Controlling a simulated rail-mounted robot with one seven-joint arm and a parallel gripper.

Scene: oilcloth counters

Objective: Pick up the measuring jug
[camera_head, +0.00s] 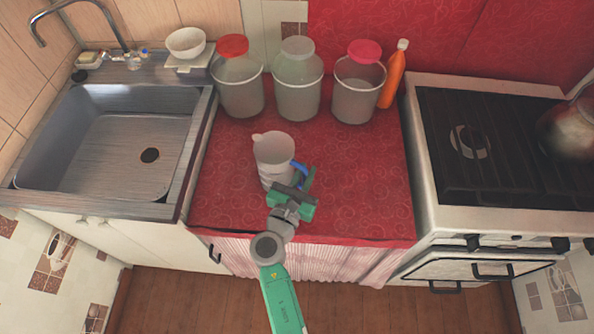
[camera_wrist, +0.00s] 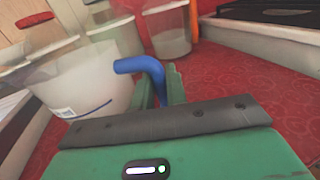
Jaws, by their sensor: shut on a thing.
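The measuring jug (camera_head: 273,158) is a whitish, translucent jug with a spout at the upper left and a blue handle (camera_head: 300,171). It stands near the front of the red counter in the head view. My gripper (camera_head: 296,180) is at its right side, shut on the blue handle. In the wrist view the jug (camera_wrist: 88,82) fills the left part, and the blue handle (camera_wrist: 150,70) runs down between the green fingers (camera_wrist: 160,90). I cannot tell whether the jug's base touches the counter.
Several containers line the back: a red-lidded one (camera_head: 238,88), a grey-lidded one (camera_head: 298,90) and a pink-lidded one (camera_head: 358,92). An orange bottle (camera_head: 393,76) stands beside them. A sink (camera_head: 110,150) is left, a stove (camera_head: 500,150) right. The red counter (camera_head: 365,180) is clear right of the jug.

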